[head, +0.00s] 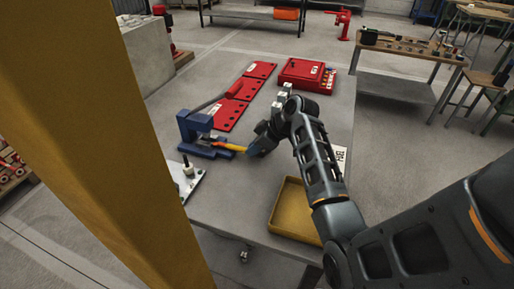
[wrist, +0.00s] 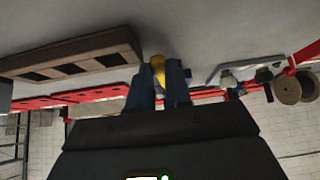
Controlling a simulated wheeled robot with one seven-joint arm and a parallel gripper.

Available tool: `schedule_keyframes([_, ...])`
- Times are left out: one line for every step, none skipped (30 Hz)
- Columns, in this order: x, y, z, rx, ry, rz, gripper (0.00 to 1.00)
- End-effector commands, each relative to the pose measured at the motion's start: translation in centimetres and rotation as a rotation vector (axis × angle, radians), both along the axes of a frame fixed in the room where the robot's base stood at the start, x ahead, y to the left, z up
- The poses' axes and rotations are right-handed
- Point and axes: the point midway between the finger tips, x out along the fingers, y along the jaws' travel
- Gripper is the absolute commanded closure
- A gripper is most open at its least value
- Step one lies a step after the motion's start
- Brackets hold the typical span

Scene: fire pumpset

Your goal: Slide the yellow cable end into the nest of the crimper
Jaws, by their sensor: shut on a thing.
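The blue crimper (head: 195,134) stands on the grey table at left centre in the head view, with a long lever slanting up and right. The yellow cable (head: 233,147) points left from my gripper (head: 254,149) toward the crimper's lower part. Its far end looks close to the crimper, but I cannot tell whether it is touching or inside the nest. My gripper is shut on the cable, right of the crimper. In the wrist view the yellow cable (wrist: 158,66) shows between the fingertips (wrist: 159,82). The nest cannot be made out in either view.
Red plates (head: 243,95) and a red case (head: 306,75) lie behind the crimper. A yellow tray (head: 290,212) sits at the table's front right. A pale plate with a post (head: 187,175) lies in front of the crimper. A yellow column (head: 95,130) blocks the left of the head view.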

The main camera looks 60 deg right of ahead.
Motion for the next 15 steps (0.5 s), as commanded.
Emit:
schedule_keyframes([0.2, 0.0, 0.0, 0.0, -0.001, 0.001, 1.0])
schedule_keyframes([0.3, 0.0, 0.0, -0.001, 0.0, 0.001, 1.0])
schedule_keyframes([0.4, 0.0, 0.0, -0.001, 0.0, 0.001, 1.0])
schedule_keyframes([0.5, 0.0, 0.0, -0.001, 0.0, 0.001, 1.0])
schedule_keyframes([0.5, 0.1, 0.0, -0.001, 0.0, 0.001, 1.0])
schedule_keyframes([0.6, 0.1, 0.0, -0.001, -0.001, 0.0, 1.0])
schedule_keyframes([0.7, 0.1, 0.0, -0.001, 0.0, 0.0, 1.0])
schedule_keyframes([0.8, 0.1, 0.0, -0.001, 0.0, 0.0, 1.0])
schedule_keyframes([0.9, 0.1, 0.1, -0.001, 0.0, 0.0, 1.0])
schedule_keyframes([1.0, 0.1, 0.1, -0.001, 0.0, 0.0, 1.0])
schedule_keyframes([1.1, 0.1, 0.0, -0.001, 0.0, -0.001, 1.0])
schedule_keyframes([1.2, 0.1, 0.0, -0.001, 0.0, -0.001, 1.0])
schedule_keyframes([1.2, 0.1, 0.0, -0.001, 0.0, -0.001, 1.0])
schedule_keyframes([1.3, 0.1, 0.0, -0.001, 0.0, -0.001, 1.0])
schedule_keyframes([1.4, 0.1, 0.0, -0.001, 0.0, -0.001, 1.0])
